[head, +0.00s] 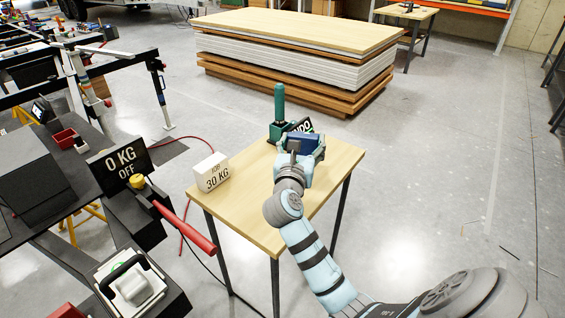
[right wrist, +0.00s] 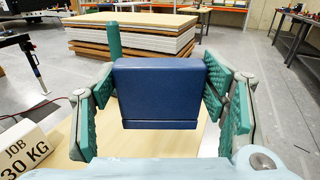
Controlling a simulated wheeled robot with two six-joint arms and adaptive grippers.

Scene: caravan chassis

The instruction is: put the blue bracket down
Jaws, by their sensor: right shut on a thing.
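The blue bracket (head: 301,142) is held by my right gripper (head: 303,148) over the small wooden table (head: 247,188). In the right wrist view the bracket (right wrist: 158,92) is a dark blue block with a lip along its lower edge. It sits between the green finger pads of my right gripper (right wrist: 160,100), which is shut on it. Whether its underside touches the tabletop is hidden. My left gripper is not in view.
A green post (head: 279,103) and a partly hidden black sign (head: 301,127) stand at the table's back, close behind the bracket. A white "JOB 30 KG" block (head: 210,172) stands at its left corner. The tabletop's front middle is clear. Stacked boards (head: 297,62) stand behind.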

